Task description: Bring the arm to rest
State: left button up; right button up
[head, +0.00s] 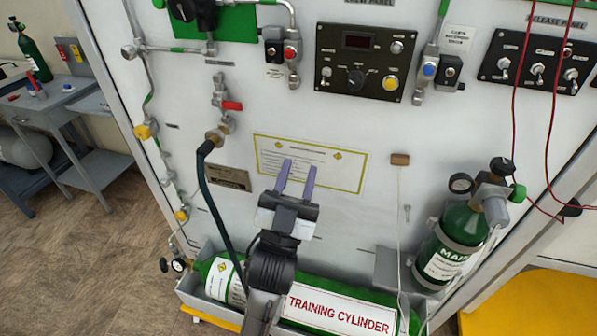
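My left gripper (297,177) is in front of the lower middle of the white training panel (330,120). Its two purple fingers point up and stand apart with nothing between them. Behind the fingers is a yellow-bordered instruction placard (341,176); I cannot tell the gap between them. My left arm comes up from the bottom edge and hides part of the green training cylinder (365,292) lying in its tray. My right gripper is not in view.
A black hose (212,205) hangs left of my gripper. An upright green main cylinder (452,245) stands at right. A cord hangs from a small brown block (400,159). Red wires (514,110) hang at far right. A grey cart (75,125) stands at left.

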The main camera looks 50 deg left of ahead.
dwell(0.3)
pick_arm(q)
jog(key=w+a+f+n+g, duration=0.3)
jog(key=w+f+g, duration=0.1)
jog(key=f+g, duration=0.4)
jog(key=d+f+m+g+h+p, duration=0.1)
jog(key=d+f+m+g+h, duration=0.1)
jog(key=d+f+g+h, duration=0.45)
jog(key=s+d+f+m+g+h+p, duration=0.35)
jog(key=s+f+p, duration=0.35)
jog(key=s+f, duration=0.25)
jog(key=s+f+g+p, duration=0.2)
jog(key=s+g+p, duration=0.45)
jog(key=s, duration=0.95)
notch_tip(320, 180, up, 37)
jog(key=t+p, duration=0.2)
jog(key=p, duration=3.7)
notch_tip(320, 180, down, 7)
jog(key=b, duration=0.7)
jog(key=shift+w+m+b, duration=0.3)
jog(key=shift+w+m, duration=0.05)
